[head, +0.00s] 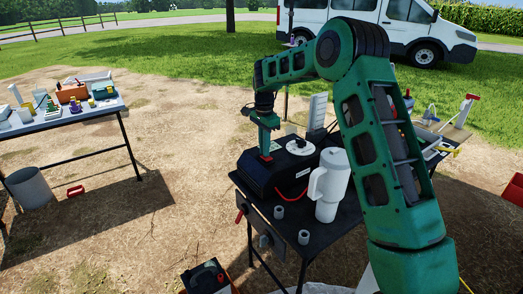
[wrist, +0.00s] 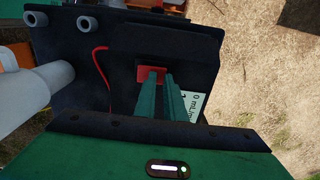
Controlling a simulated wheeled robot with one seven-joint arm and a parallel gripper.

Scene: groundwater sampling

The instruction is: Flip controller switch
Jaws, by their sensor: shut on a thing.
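A bit of red also shows under my fingertips in the head view. My gripper (wrist: 157,77) reaches down to the box with its green fingers shut on the red switch. In the head view my gripper (head: 266,151) is above the box's left part. The switch's exact position is hard to tell.
A white jug (head: 328,185) stands close right of the controller. Small grey cups (head: 304,237) are near the table's front edge. A red cable (head: 293,194) loops at the box's front. Another table (head: 75,115) with sampling gear is at left; bare ground lies between.

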